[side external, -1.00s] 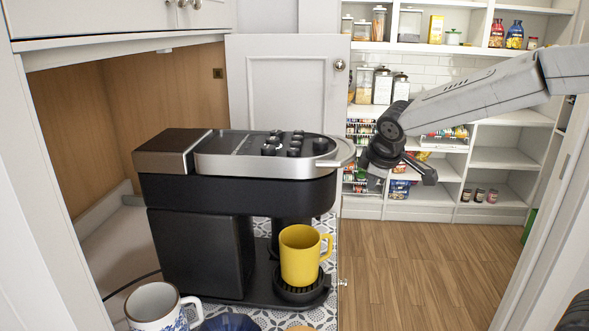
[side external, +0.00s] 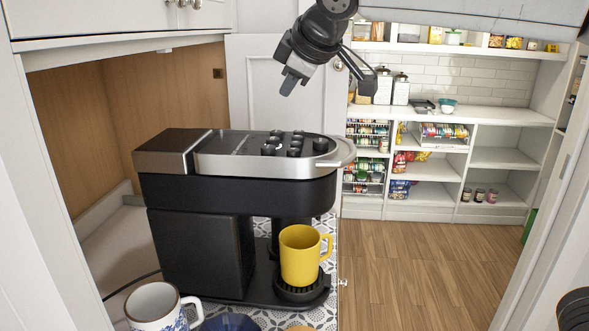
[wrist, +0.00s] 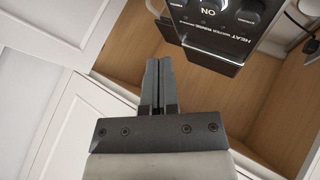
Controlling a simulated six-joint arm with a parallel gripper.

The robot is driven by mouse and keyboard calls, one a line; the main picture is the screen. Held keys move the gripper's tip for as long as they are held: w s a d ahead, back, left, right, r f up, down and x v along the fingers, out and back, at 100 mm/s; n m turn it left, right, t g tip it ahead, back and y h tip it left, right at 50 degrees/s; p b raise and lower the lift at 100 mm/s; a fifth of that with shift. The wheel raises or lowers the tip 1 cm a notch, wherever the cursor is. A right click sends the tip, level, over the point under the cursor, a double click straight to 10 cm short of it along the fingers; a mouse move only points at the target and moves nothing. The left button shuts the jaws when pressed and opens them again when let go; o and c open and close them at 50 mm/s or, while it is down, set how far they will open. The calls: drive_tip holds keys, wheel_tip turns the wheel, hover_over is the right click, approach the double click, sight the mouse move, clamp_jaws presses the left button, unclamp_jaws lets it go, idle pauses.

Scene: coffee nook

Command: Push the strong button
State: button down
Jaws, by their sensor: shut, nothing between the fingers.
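The black and silver coffee machine (side external: 240,192) stands on the counter at the left of the side view. A cluster of dark, round buttons (side external: 285,143) sits on its top panel; I cannot read which one is strong from the side. In the wrist view, part of the button panel (wrist: 226,20) shows at the top right with round buttons and white lettering such as "ON" and "HEAT"; no strong label is readable. My gripper (side external: 287,86) is shut and empty, pointing down above the machine's top, clear of the buttons. Its closed fingers (wrist: 158,68) also show in the wrist view.
A yellow mug (side external: 300,257) stands on the machine's drip tray. A white and blue patterned mug (side external: 153,305) and a blue dish (side external: 230,323) are at the front. An upper cabinet (side external: 115,16) hangs at upper left. Space right of the machine is open.

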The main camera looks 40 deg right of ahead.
wheel_tip(320, 180, up, 3)
hover_over(267, 145)
drive_tip(key=s, duration=0.2)
drive_tip(key=shift+w+a+r+y, duration=0.1)
drive_tip(key=shift+a+y, duration=0.05)
drive_tip(key=shift+y, duration=0.15)
drive_tip(key=shift+f, duration=4.4)
drive_tip(key=shift+f, duration=0.1)
drive_tip(key=shift+f, duration=0.3)
drive_tip(key=shift+f, duration=0.9)
drive_tip(key=shift+r, duration=0.15)
idle(0.5)
drive_tip(key=shift+r, duration=1.15)
